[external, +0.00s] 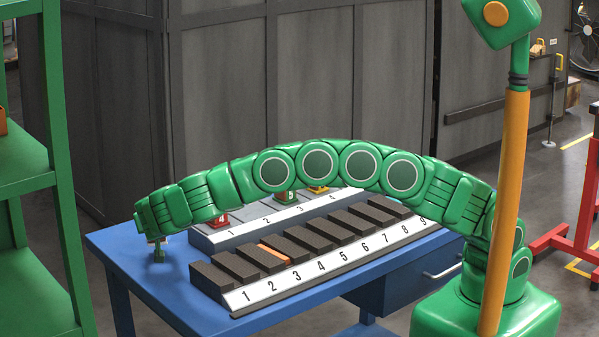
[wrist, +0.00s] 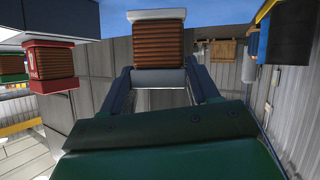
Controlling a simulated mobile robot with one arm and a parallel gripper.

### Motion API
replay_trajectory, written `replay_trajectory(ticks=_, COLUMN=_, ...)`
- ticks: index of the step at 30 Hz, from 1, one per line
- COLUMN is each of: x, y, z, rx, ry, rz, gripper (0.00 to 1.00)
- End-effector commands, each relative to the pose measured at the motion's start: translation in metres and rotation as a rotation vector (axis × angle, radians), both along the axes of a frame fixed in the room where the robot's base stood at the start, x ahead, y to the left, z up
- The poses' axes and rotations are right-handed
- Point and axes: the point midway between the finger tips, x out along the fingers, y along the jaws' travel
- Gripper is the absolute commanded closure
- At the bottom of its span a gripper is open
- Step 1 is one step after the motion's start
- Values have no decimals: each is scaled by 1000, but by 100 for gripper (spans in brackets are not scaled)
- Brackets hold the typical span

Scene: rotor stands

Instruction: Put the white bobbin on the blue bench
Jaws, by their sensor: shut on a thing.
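The white bobbin (wrist: 158,42) has pale end flanges and a brown copper-coloured winding. My gripper (wrist: 158,84) is shut on it, with the two fingers on either side of its near flange in the wrist view. In the external view, my gripper (external: 157,251) is at the left end of the blue bench (external: 140,272), low over its bare left part. The bobbin is mostly hidden there behind the gripper. I cannot tell whether it touches the bench top.
A grey numbered rack (external: 255,222) at the back of the bench holds a red bobbin (external: 219,221), a green bobbin (external: 285,196) and a yellow one (external: 318,189). A front rack (external: 325,262) has dark blocks. Green shelving (external: 30,180) stands left.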

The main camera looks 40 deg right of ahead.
Motion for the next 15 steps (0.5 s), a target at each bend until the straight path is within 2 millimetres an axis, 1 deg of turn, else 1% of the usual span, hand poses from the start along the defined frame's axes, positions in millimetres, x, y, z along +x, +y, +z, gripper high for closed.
replay_trajectory(ticks=3, x=4, y=3, z=-4, rx=1, ry=-4, rz=0, gripper=100)
replay_trajectory(ticks=6, x=2, y=5, z=-21, rx=-1, ry=0, rz=4, gripper=100)
replay_trajectory(ticks=9, x=2, y=3, z=-33, rx=-2, ry=0, rz=3, gripper=100)
replay_trajectory(ticks=15, x=3, y=3, z=-35, rx=-1, ry=-2, rz=3, gripper=100)
